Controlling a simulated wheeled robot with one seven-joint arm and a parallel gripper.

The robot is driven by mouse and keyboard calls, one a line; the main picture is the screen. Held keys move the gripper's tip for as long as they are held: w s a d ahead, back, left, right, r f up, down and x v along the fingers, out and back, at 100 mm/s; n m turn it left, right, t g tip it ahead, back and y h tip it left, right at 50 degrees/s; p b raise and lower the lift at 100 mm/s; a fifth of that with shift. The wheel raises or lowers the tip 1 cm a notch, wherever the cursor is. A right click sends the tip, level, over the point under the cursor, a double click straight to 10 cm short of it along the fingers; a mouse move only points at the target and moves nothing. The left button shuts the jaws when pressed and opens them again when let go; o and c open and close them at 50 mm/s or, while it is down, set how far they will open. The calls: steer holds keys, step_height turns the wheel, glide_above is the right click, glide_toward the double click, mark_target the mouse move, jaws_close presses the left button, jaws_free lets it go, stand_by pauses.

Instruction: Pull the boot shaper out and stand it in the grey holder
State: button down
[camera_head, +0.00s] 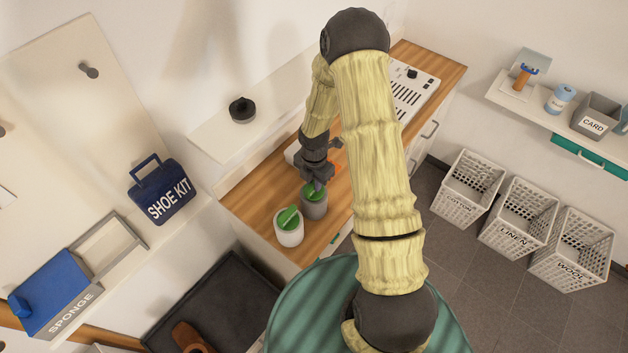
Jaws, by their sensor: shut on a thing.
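A grey holder (314,208) stands on the wooden counter, with a green piece (313,191) in its top that looks like the boot shaper. My gripper (318,184) points down over the grey holder and is shut on this green piece. The fingers partly hide its upper end, and the holder hides its lower part. A white holder (289,236) stands just to the lower left, with another green piece (289,217) tilted in its top.
The wooden counter (262,196) has some bare room left of the holders. A white slotted unit (414,93) stands at its far end. A blue shoe kit box (163,193) is on the left shelf. Laundry baskets (518,217) stand at right.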

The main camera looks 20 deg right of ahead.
steer(key=shift+f+b, duration=0.3)
steer(key=shift+f, duration=0.2)
steer(key=c, duration=1.3)
jaws_free()
steer(key=shift+o, duration=0.2)
steer(key=shift+r, duration=0.1)
step_height(320, 180, up, 17)
steer(key=b, duration=0.1)
steer(key=shift+r, duration=0.15)
